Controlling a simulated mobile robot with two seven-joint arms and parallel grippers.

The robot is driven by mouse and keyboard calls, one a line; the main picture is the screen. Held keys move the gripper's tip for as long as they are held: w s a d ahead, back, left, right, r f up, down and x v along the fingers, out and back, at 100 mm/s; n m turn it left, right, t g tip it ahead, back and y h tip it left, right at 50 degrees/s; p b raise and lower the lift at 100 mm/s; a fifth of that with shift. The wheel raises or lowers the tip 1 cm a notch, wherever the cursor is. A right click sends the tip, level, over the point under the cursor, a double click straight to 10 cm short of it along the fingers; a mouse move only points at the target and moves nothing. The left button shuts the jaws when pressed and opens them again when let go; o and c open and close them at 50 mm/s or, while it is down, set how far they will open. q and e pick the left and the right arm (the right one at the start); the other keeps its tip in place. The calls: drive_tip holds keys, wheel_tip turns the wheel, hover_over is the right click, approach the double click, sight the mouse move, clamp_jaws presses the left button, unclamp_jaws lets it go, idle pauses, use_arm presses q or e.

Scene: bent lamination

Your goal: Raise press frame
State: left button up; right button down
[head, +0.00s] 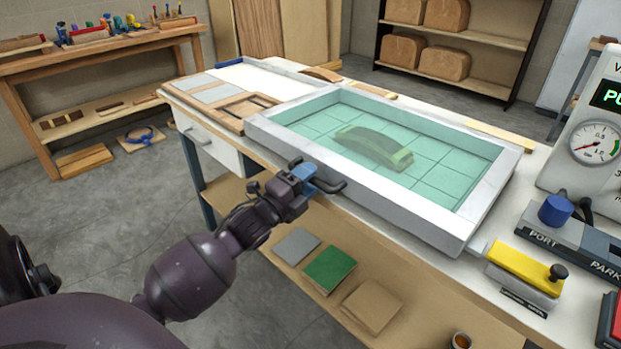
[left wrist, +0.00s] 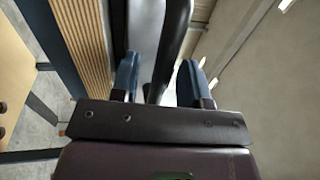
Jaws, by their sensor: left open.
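The press frame (head: 365,207) is a grey rectangular frame with a clear green membrane (head: 445,180), lying flat on the white worktable. A curved green-brown form (head: 375,147) shows under the membrane. A dark bar handle (head: 331,187) sticks out from the frame's near side. My left gripper (head: 306,174) is at this handle, its blue fingers partly hiding it. In the left wrist view the open fingers (left wrist: 157,82) stand either side of a dark bar (left wrist: 172,45), apparently the handle; contact cannot be told. My right gripper is not in view.
A gauge box (head: 590,140), a blue knob (head: 555,210) and a yellow-topped block (head: 525,265) stand at the table's right. Wooden pieces (head: 250,110) lie left of the frame. A lower shelf (head: 400,290) holds flat sheets. A tool bench (head: 110,45) stands back left.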

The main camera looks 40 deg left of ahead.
use_arm(q)
drive_tip(key=shift+w, duration=0.25)
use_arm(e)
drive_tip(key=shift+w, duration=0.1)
use_arm(q)
drive_tip(key=shift+c, duration=0.4)
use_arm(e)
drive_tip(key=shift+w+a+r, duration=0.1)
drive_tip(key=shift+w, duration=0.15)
use_arm(q)
clamp_jaws()
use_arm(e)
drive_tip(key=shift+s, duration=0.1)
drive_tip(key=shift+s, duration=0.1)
